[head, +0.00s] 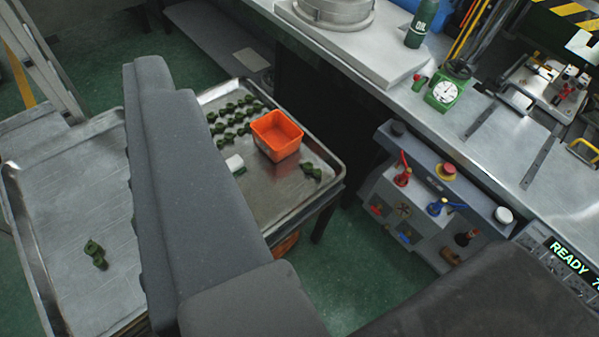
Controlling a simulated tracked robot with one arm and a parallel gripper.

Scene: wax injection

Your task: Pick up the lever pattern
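A dark green lever-shaped pattern (96,254) lies alone on the left metal tray (62,195). Another dark green pattern (311,171) lies on the right metal tray (262,205), right of an orange bin. Several more green patterns (235,120) lie in rows at the back of that right tray. The frame does not make clear which one is the lever pattern. My grey arm crosses the view between the trays and hides part of both. My gripper's fingers do not show.
The orange bin (276,136) and a small white block (235,163) sit on the right tray. A steel bench (470,130) runs along the right with a green oil bottle (422,22), a dial gauge (443,94) and a control panel (420,208). Green floor (345,262) shows between.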

